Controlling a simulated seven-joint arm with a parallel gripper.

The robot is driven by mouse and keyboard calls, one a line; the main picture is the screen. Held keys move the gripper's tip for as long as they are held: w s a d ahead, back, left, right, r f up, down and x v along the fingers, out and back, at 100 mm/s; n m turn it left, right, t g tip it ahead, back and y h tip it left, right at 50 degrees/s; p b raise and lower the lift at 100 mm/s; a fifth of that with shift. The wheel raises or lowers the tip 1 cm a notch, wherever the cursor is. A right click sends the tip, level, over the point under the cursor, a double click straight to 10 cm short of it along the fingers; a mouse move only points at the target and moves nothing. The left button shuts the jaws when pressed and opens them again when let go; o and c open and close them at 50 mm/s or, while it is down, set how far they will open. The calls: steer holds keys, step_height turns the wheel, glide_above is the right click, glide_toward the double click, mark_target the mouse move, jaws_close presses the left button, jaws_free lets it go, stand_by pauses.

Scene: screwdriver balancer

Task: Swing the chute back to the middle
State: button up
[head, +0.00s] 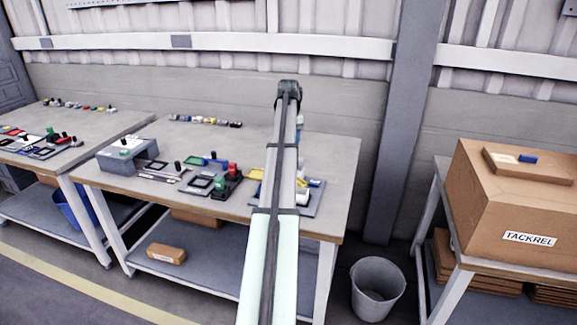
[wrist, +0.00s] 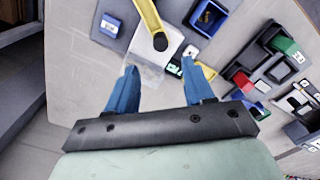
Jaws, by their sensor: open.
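A yellow bar with a dark round end (wrist: 150,22), which looks like the chute, reaches in from the top edge of the wrist view. Its dark end lies just beyond the gap between my fingertips, over a pale plate. My gripper (wrist: 156,72) has two blue fingers spread wide, with nothing held between them. I cannot tell how far above the bench the fingers are. In the head view my arm hides most of this station; a bit of yellow (head: 255,173) shows left of the arm. Which side the chute is swung to is unclear.
The workbench (head: 335,190) also carries black trays with red and green blocks (head: 226,178) and a grey box (head: 127,154). A blue bin (wrist: 208,18) and a small blue block (wrist: 110,25) flank the yellow bar. A bucket (head: 377,290) stands on the floor.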

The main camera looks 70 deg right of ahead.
step_height(320, 180, down, 10)
steer(key=shift+r, duration=0.1)
stand_by(0.4)
steer(key=shift+c, duration=0.3)
jaws_close()
